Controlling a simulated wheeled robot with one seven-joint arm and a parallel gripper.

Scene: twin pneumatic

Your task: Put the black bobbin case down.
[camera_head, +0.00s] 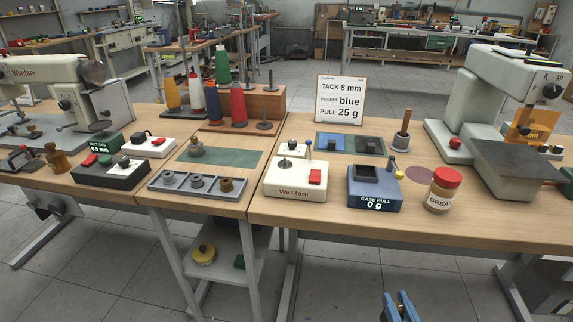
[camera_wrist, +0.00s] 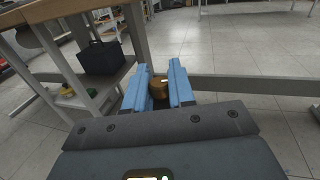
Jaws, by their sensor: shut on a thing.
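My gripper (camera_head: 401,300) shows at the bottom edge of the head view, in front of and below the table edge. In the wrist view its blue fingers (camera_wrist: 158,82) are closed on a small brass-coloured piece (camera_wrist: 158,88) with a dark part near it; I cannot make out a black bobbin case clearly. The held piece is hidden in the head view. A grey tray (camera_head: 173,184) with several round seats holds small round metal pieces, the right one brass. A blue gauge (camera_head: 374,201) marked CASE PULL reads 0 g and has a dark square top.
A white Wanfani device (camera_head: 292,192), a grease jar (camera_head: 441,190) and a blue and green tray (camera_head: 330,140) stand on the table (camera_head: 330,220). A sign (camera_head: 341,99) reads tack 8 mm, pocket blue, pull 25 g. Floor before the table is clear.

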